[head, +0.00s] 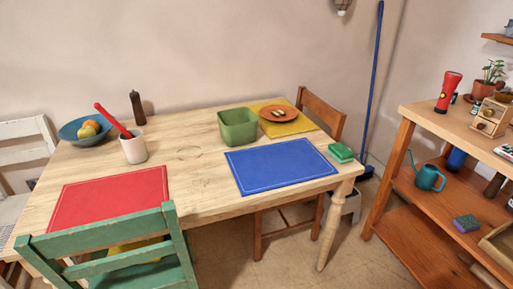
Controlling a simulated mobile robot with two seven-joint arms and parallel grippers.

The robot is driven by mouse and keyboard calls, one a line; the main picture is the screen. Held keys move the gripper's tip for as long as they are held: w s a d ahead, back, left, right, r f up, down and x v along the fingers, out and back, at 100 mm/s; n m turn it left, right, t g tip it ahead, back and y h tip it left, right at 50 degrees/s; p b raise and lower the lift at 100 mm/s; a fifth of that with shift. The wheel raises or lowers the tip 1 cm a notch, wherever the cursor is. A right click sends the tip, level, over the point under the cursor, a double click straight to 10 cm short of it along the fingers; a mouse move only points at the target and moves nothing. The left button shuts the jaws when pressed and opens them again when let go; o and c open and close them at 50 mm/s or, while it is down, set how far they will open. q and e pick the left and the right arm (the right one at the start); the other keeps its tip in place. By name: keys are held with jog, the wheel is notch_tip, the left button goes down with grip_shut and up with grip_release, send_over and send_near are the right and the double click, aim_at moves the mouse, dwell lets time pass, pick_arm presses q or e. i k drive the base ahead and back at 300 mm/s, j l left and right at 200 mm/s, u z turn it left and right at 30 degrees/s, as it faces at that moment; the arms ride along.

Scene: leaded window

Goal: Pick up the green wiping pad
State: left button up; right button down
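A green pad (341,152), which looks like a small stack or thick block, lies on the wooden table (205,205) near its right edge. It sits just right of the blue placemat (280,167), with a narrow strip of bare wood between them. Neither of my grippers is in view. Nothing covers the pad.
A green tub (238,127) and an orange plate (278,114) stand behind the blue mat. A green chair (105,247) is at the front left, a brown chair (322,112) behind. A shelf unit (437,114) stands right, with a purple-and-green sponge (466,223). Floor shows between.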

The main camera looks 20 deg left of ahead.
aim_at(339, 152)
jog(key=u, duration=0.7)
jog(key=l+u, duration=0.25)
jog(key=u, duration=0.2)
jog(key=i+l+u, duration=0.1)
jog(key=l+u, duration=0.2)
jog(key=u, duration=0.2)
jog(key=k+l+u, duration=0.1)
jog(key=l+u, duration=0.35)
jog(key=l, duration=0.25)
jog(key=k+l+u, duration=0.1)
jog(key=l, duration=0.3)
jog(key=k+l+u, duration=0.15)
jog(key=l, duration=0.2)
jog(key=i, duration=0.05)
